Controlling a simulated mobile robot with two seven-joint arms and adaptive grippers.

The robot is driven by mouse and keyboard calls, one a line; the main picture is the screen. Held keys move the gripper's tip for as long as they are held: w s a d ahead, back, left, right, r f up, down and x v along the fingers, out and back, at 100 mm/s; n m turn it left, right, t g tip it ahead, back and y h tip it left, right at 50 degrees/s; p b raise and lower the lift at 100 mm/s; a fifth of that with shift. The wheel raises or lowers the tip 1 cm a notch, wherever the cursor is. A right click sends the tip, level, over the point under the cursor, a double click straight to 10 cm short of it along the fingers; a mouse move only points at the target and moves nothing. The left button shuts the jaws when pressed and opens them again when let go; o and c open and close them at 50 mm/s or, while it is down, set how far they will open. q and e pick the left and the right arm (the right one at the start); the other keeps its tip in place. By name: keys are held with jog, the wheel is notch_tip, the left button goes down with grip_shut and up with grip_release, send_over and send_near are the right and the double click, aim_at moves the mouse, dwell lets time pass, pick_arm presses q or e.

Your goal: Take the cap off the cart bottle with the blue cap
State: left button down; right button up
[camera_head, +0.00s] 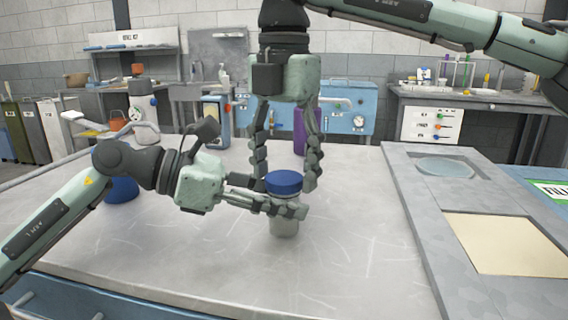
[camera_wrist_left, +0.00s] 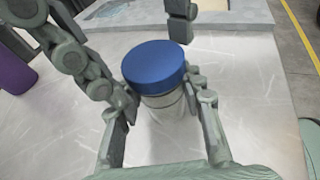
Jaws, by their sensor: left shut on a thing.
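The bottle (camera_head: 284,226) with the blue cap (camera_head: 284,183) stands upright on the grey cart top, its pale body partly hidden by fingers. In the left wrist view the cap (camera_wrist_left: 155,67) sits on the bottle (camera_wrist_left: 166,103). My left gripper (camera_head: 290,206) is shut on the bottle body, just below the cap. My right gripper (camera_head: 286,184) points down from above, its fingers open on either side of the cap. In the left wrist view, gaps show between its fingers and the cap.
A purple container (camera_head: 300,138) stands behind my right gripper. A blue rounded object (camera_head: 121,189) is partly hidden behind my left arm. A grey panel with a round recess (camera_head: 446,167) and a beige square (camera_head: 508,243) lies at the right. The front cart top is clear.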

jog(key=c, duration=1)
jog(key=shift+o, duration=0.2)
jog(key=n, duration=0.7)
jog(key=shift+n, duration=0.4)
jog(key=n, duration=2)
jog(key=shift+r, duration=0.1)
jog(key=n, duration=0.4)
jog(key=shift+n, duration=0.4)
jog(key=n, duration=0.3)
